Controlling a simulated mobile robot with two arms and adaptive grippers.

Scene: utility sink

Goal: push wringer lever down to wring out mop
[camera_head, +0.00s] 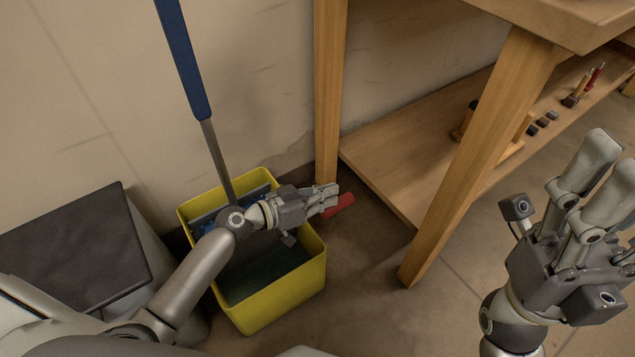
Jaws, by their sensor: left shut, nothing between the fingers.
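The yellow mop bucket (262,312) stands on the floor left of centre. The mop (184,62), with a blue grip and metal shaft, leans upright into it. A blue wringer part (205,222) shows at the bucket's back rim, partly hidden by my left arm. A red handle end (341,205), apparently the wringer lever's, sticks out to the right of the bucket. My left gripper (328,197) is shut and empty, right by the red handle; I cannot tell whether they touch. The rest of the lever is hidden. My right gripper (612,165) is raised at the right, open and empty.
A wooden bench (510,90) with a low shelf (400,145) stands at the back right. Its near legs are close to the bucket. Brushes and small items lie on the shelf. A dark-lidded bin (75,250) is at the left. Floor right of the bucket is clear.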

